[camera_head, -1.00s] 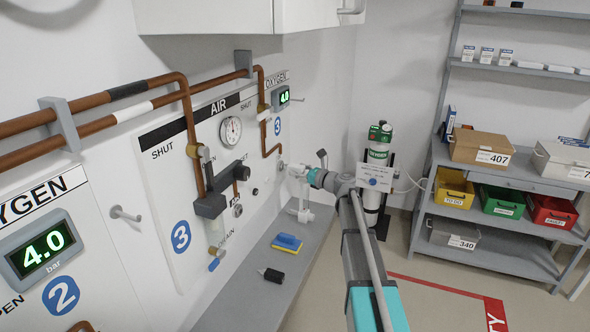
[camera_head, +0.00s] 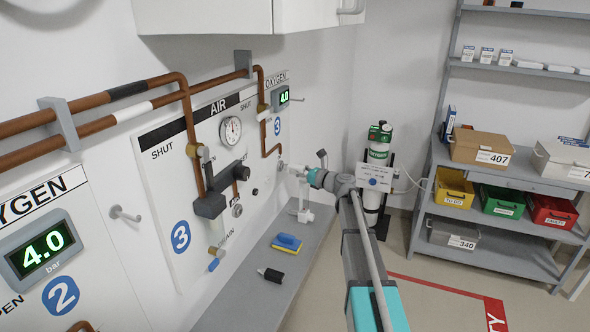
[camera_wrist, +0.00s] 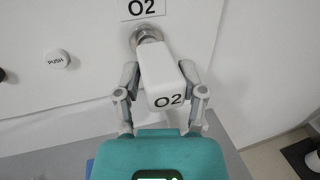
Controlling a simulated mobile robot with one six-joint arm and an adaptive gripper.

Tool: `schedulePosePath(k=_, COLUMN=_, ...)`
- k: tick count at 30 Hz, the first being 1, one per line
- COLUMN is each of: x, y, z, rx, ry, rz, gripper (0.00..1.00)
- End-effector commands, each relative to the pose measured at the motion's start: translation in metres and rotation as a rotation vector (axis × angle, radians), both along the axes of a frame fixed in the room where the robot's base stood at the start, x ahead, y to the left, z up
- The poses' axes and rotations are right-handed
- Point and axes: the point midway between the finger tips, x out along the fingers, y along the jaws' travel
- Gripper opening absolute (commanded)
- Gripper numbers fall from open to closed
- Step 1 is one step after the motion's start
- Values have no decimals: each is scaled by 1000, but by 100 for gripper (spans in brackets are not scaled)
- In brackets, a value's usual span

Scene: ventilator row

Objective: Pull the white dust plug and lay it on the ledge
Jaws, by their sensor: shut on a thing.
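The white dust plug (camera_wrist: 160,72), a block marked O2, is between the fingers of my gripper (camera_wrist: 162,84), which is shut on it. Behind the plug is a round metal socket (camera_wrist: 148,36) on the white wall panel, under an O2 label. The plug's far end overlaps the socket in the wrist view, so I cannot tell whether they touch. In the head view my gripper (camera_head: 300,172) is close to the panel, above the grey ledge (camera_head: 245,301). The plug is too small to make out clearly there.
A blue and yellow sponge (camera_head: 287,243) and a dark marker-like object (camera_head: 271,275) lie on the ledge. A white upright fitting (camera_head: 304,208) stands below my gripper. The ledge's near end is clear.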

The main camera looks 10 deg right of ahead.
Motion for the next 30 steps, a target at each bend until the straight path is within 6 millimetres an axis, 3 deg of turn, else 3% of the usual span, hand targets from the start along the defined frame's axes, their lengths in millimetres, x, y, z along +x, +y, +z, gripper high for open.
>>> schedulePosePath(k=30, x=-5, y=-8, z=0, rx=0, ry=0, rz=-2, gripper=0)
